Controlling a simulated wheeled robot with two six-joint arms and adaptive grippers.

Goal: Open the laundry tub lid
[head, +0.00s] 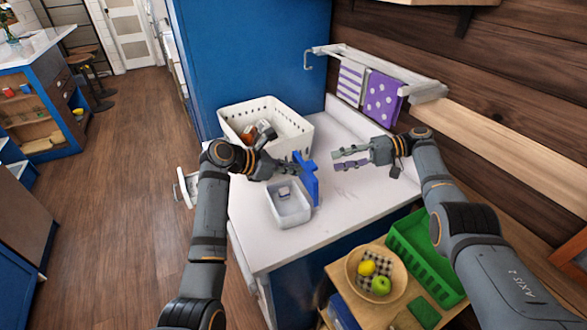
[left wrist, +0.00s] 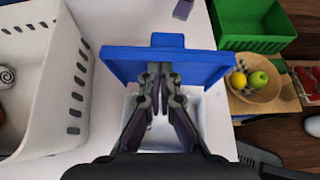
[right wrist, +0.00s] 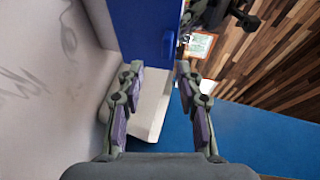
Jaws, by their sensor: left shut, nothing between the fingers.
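The laundry tub (head: 290,216) is a small white box on the white counter. Its blue lid (head: 311,186) stands raised, roughly upright, along the tub's right side, and the tub's mouth is uncovered. A small pale item lies inside. My left gripper (head: 292,170) is shut and empty over the tub, with its tips at the lid's inner face; the left wrist view shows them against the blue lid (left wrist: 205,68), though contact is hard to judge. My right gripper (head: 340,158) is open and empty, to the right of the lid.
A white perforated basket (head: 290,128) with items stands behind the tub. A wall rack (head: 420,88) with striped and dotted cloths hangs at the back right. A lower wooden shelf holds a fruit bowl (head: 356,286) and a green crate (head: 420,262). The counter's right part is clear.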

